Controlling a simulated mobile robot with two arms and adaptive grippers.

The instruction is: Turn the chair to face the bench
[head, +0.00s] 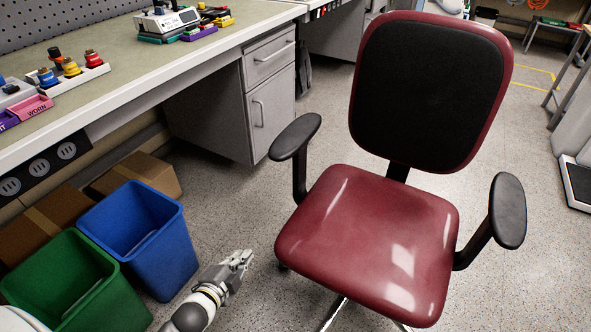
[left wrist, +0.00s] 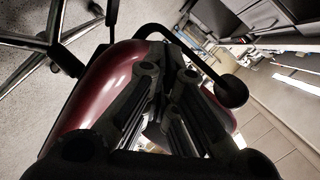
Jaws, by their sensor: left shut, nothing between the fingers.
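The red office chair (head: 372,236) stands on the floor right of centre in the head view. Its backrest (head: 428,95) is at the far side and its seat opens toward me. It has black armrests, left (head: 295,137) and right (head: 508,212). The bench (head: 130,72) runs along the left, beside the chair. My left gripper (head: 243,258) is shut and empty, low and just left of the seat's front left corner, apparently apart from it. In the left wrist view the fingers (left wrist: 165,88) show in front of the red seat (left wrist: 105,85). My right gripper is not in view.
A blue bin (head: 140,238) and a green bin (head: 75,282) stand left of my gripper, with cardboard boxes (head: 140,176) behind. A drawer cabinet (head: 262,90) is under the bench. Floor is clear behind the chair; a scale (head: 577,183) lies far right.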

